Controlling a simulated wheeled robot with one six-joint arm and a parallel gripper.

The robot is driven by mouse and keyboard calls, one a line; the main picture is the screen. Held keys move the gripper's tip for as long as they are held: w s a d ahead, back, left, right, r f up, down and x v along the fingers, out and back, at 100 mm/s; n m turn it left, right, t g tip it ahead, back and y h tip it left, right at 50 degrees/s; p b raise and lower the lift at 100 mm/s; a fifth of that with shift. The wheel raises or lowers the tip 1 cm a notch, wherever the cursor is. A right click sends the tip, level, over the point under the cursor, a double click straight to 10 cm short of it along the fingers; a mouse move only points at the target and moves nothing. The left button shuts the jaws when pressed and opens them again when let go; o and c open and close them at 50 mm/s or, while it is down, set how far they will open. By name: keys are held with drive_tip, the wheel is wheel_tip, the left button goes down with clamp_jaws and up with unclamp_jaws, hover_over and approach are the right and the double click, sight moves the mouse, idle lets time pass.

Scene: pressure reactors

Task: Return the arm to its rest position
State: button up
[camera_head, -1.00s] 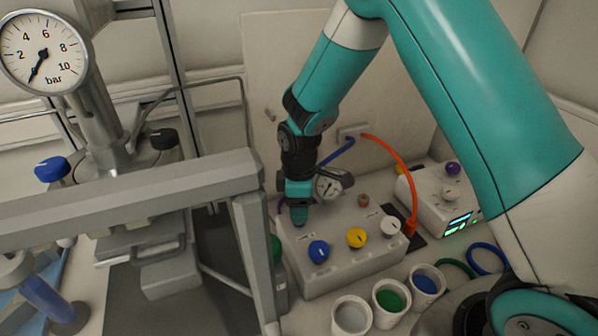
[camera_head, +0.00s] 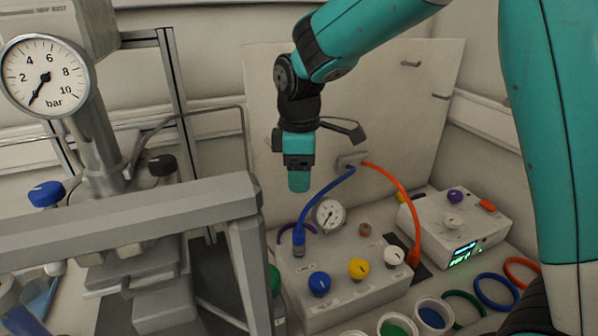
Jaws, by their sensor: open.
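My gripper (camera_head: 300,180) hangs in the air above the left part of the white control box (camera_head: 350,286), pointing down. It is open and holds nothing that I can see. Its fingertips are seen nearly edge-on. My teal arm reaches in from the right and bends down at the wrist. A blue hose (camera_head: 325,189) runs from the wall plate (camera_head: 352,160) to a blue plug (camera_head: 299,241) upright on the box's back left. The gripper is clear of this plug and hose.
The box carries blue, yellow and white knobs and a small gauge (camera_head: 329,215). An orange hose (camera_head: 396,197) enters its right side. A white device (camera_head: 462,226) stands to the right. The grey frame (camera_head: 130,215) and large gauge (camera_head: 45,77) fill the left.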

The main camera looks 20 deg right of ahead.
idle(0.3)
drive_tip(key=s+a+r+m+y, duration=0.1)
drive_tip(key=s+m, duration=0.1)
drive_tip(key=s, duration=0.6)
drive_tip(key=s+a+r+m+y, duration=0.1)
drive_tip(key=s+a+r+m, duration=0.1)
drive_tip(key=s, duration=0.6)
drive_tip(key=s+a+r+m+y, duration=0.1)
drive_tip(key=s+m+y, duration=0.1)
drive_tip(key=s, duration=0.6)
drive_tip(key=shift+a+r, duration=0.35)
drive_tip(key=shift+r, duration=0.05)
